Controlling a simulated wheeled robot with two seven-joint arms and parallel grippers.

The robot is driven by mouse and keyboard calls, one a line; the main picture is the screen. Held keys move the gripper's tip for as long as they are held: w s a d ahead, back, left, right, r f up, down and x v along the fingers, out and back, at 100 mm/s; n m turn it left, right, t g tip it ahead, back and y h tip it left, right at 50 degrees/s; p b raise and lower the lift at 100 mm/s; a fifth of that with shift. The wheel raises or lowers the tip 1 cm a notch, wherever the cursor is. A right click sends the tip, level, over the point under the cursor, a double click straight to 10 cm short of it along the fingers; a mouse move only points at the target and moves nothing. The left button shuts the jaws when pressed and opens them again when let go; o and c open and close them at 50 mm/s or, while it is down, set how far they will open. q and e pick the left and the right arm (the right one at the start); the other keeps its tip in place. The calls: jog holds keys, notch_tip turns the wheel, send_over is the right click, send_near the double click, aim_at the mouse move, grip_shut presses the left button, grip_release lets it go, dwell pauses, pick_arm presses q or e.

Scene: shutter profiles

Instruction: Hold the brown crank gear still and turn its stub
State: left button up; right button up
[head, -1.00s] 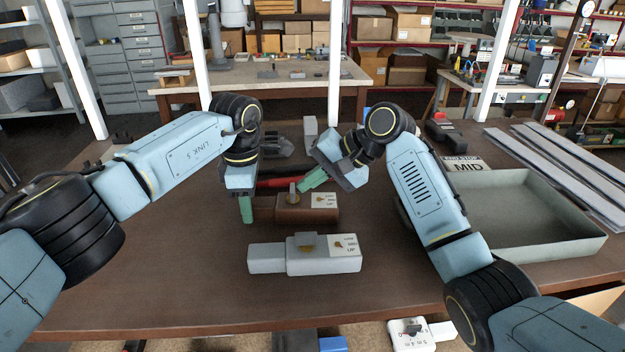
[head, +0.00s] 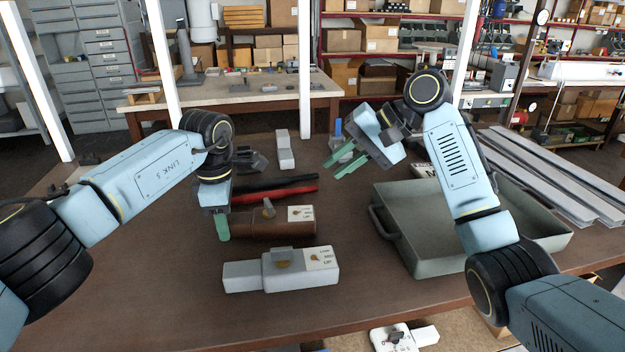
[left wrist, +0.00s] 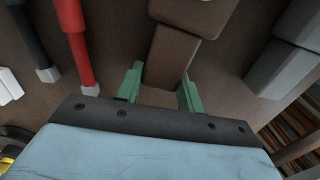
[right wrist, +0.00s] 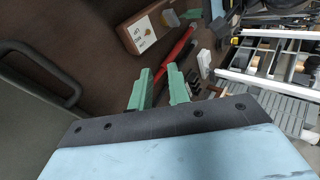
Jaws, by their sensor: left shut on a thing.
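The brown crank gear (head: 285,226) lies on the table with a grey stub (head: 268,209) standing on its top and a white label plate (head: 300,213) at its right end. My left gripper (head: 222,228) is shut on its narrower left end; in the left wrist view that brown end (left wrist: 172,58) sits between the two green fingers (left wrist: 160,88). My right gripper (head: 346,160) is open and empty, above and right of the gear, apart from the stub. The right wrist view shows the gear (right wrist: 140,28) beyond the open green fingers (right wrist: 158,90).
A similar grey gear (head: 290,272) lies in front of the brown one. Red and black bars (head: 285,191) lie behind it. A grey-green tray (head: 425,262) stands at the right, with long metal profiles (head: 550,175) beyond. A sign is partly hidden behind my right arm.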

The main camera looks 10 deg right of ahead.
jog(key=shift+o, duration=1.1)
jog(key=s+a+r+n+h, duration=0.2)
jog(key=a+r+n+h, duration=0.1)
jog(key=a, duration=0.4)
jog(key=shift+a+r, duration=0.3)
jog(key=shift+a, duration=0.05)
jog(key=n+t+h, duration=0.2)
jog(key=n+h, duration=0.1)
jog(key=h, duration=0.2)
send_near(269, 204)
jog(key=x, duration=0.8)
jog(key=shift+w+f, duration=0.1)
jog(key=shift+f, duration=0.2)
jog(key=shift+c, duration=0.3)
grip_shut()
